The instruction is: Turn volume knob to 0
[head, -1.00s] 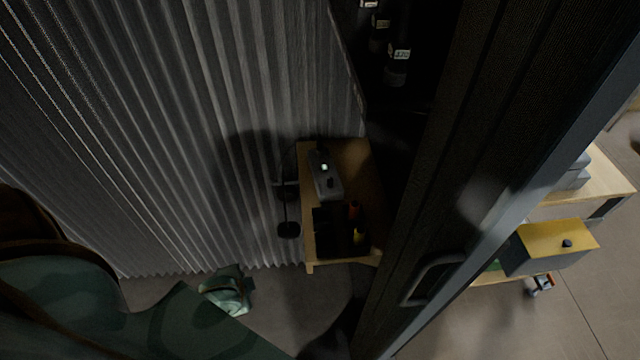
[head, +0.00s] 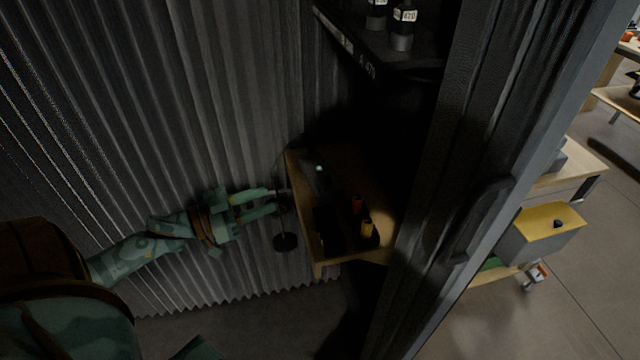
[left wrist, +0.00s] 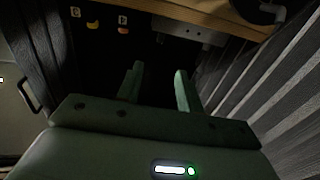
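A small box-shaped device (head: 318,178) with a pale green light stands on the wooden table (head: 352,165) by the ribbed wall; it is in deep shadow. I cannot make out the volume knob on it. My left gripper (head: 272,199) is left of the table, close to its left edge, with its two green fingers apart and nothing between them. In the left wrist view the empty fingers (left wrist: 159,70) also stand apart, below a wooden edge (left wrist: 210,12) and a grey metal part (left wrist: 188,31). My right gripper is not in view.
A red item (head: 357,204) and a yellow item (head: 367,229) stand on the table. A shelf with bottles (head: 403,28) hangs above. A door (head: 470,200) blocks the right side.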

